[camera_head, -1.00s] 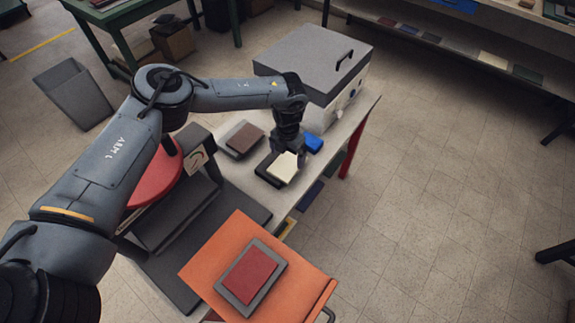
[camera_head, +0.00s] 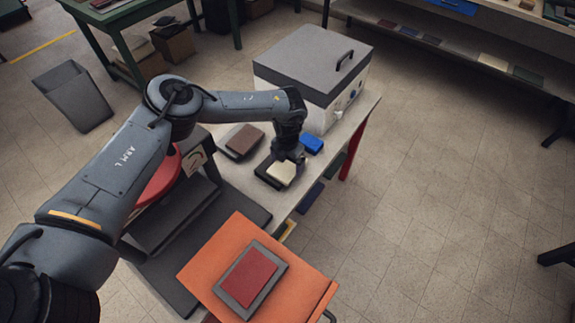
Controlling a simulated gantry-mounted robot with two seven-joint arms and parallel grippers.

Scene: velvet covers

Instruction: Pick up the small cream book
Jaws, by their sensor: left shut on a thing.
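The small cream book (camera_head: 282,173) shows over a dark flat block or tray (camera_head: 265,172) near the right edge of the light table. My left gripper (camera_head: 290,158) comes down from above at the book's far side and is shut on it. The fingertips are small and partly hidden by the wrist and the book. I cannot tell whether the book is touching the dark piece below it. My right gripper is not in view.
A blue block (camera_head: 312,144) lies just beyond the gripper, near a grey-lidded box (camera_head: 313,62). A brown book (camera_head: 243,139) on a grey piece lies to the left. An orange mat (camera_head: 205,270) with a red book (camera_head: 248,278) is in front.

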